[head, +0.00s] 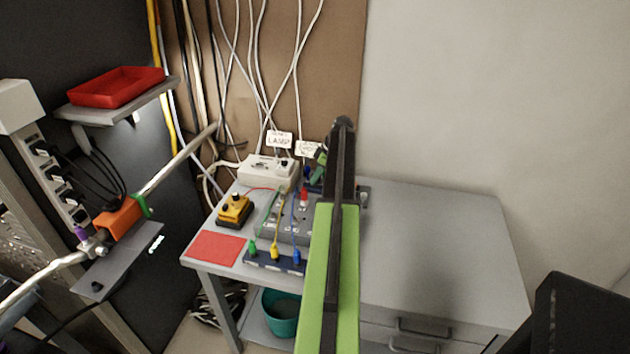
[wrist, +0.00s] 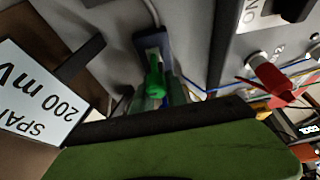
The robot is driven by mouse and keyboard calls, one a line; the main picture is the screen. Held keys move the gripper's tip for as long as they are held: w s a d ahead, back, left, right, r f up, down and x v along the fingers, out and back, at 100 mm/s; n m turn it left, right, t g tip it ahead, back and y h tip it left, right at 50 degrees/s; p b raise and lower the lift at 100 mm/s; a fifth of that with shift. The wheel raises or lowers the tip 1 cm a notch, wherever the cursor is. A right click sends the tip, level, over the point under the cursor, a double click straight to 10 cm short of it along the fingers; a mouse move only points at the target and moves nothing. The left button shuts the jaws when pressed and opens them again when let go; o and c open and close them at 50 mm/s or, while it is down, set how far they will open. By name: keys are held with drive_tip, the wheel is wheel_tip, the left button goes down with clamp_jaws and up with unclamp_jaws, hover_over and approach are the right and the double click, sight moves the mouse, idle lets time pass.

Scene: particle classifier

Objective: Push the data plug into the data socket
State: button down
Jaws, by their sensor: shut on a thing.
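My gripper (wrist: 154,97) is shut on a small green piece (wrist: 154,78) in the wrist view, which I take to be the data plug. It is in front of a dark blue block (wrist: 152,42) with a grey cable at its far end. I cannot tell whether the green piece is seated in the block or only touching it. No data socket can be picked out for certain. In the head view my green and black arm reaches over the bench and hides most of the spot by the grey box (head: 285,233).
On the bench (head: 430,225) are a white lamp box (head: 266,170), a yellow box (head: 234,211), a red mat (head: 216,249) and a dark blue strip (head: 262,261) with coloured plugs. A label card (wrist: 38,95) is close on the left in the wrist view. The bench's right side is clear.

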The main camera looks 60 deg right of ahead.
drive_tip(key=shift+r+p, duration=0.6)
drive_tip(key=shift+r, duration=0.05)
wheel_tip(320, 180, up, 4)
drive_tip(key=p, duration=0.4)
drive_tip(key=shift+s, duration=0.1)
drive_tip(key=s+a+r+p, duration=0.1)
drive_tip(key=s+r+p, duration=0.4)
drive_tip(key=s, duration=0.6)
drive_tip(key=shift+s+a+r+p, duration=0.2)
drive_tip(key=shift+r+p, duration=0.1)
drive_tip(key=shift+r, duration=0.05)
drive_tip(key=shift+s, duration=0.1)
